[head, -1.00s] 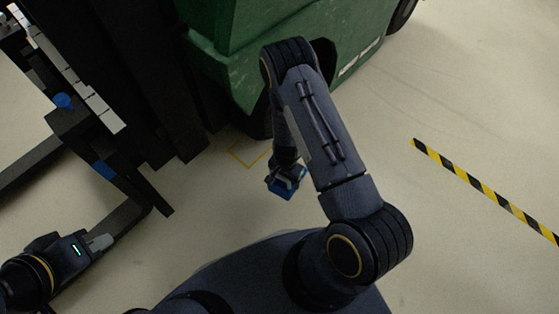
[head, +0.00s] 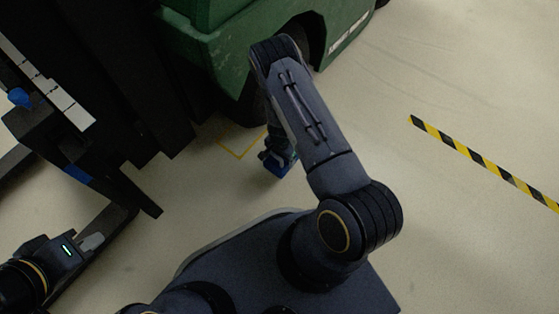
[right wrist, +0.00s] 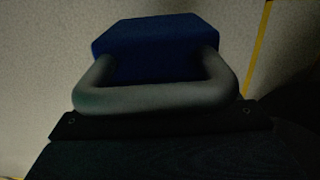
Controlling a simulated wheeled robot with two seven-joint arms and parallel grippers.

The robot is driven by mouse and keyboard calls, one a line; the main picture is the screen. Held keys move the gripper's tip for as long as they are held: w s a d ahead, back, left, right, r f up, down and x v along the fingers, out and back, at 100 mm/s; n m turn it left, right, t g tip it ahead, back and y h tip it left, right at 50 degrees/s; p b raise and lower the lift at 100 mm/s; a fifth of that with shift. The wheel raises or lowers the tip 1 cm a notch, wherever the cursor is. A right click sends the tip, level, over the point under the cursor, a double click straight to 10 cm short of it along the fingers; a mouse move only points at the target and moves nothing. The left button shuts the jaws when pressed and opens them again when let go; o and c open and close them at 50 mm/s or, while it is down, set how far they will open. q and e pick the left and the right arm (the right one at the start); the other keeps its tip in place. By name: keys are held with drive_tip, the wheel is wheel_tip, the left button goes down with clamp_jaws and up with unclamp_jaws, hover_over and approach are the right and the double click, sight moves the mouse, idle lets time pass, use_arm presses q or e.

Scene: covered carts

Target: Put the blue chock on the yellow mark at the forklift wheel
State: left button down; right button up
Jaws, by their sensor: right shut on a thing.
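The blue chock (head: 281,170) hangs from my right gripper (head: 272,158), just right of the yellow mark (head: 238,154) in the head view. In the right wrist view the blue chock (right wrist: 155,45) shows behind a grey rounded loop, with the dark gripper body below. A yellow line (right wrist: 259,48) runs along the right of that view. The yellow mark is an open outline on the floor beside the dark forklift wheel (head: 246,108), partly covered by my right arm. My left gripper (head: 92,242) is at the lower left; its jaw opening cannot be made out.
The green forklift (head: 215,45) stands at the top, with its dark mast (head: 140,80) and forks at the left, close to my left gripper. A black-and-yellow floor strip (head: 480,160) lies at the right. The floor between is clear.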

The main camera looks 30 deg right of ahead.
drive_tip(key=shift+w+d+f+b, duration=0.2)
drive_tip(key=shift+w+f+b, duration=0.05)
drive_tip(key=shift+w+f, duration=0.3)
drive_tip(key=shift+w+d+f+b, duration=0.15)
drive_tip(key=shift+w+f+b, duration=0.1)
drive_tip(key=shift+w+f, duration=0.25)
drive_tip(key=f+b, duration=0.1)
drive_tip(key=f, duration=0.2)
drive_tip(key=shift+w+d+f+b, duration=0.1)
drive_tip(key=shift+w+f+b, duration=0.1)
drive_tip(key=shift+f+b, duration=0.2)
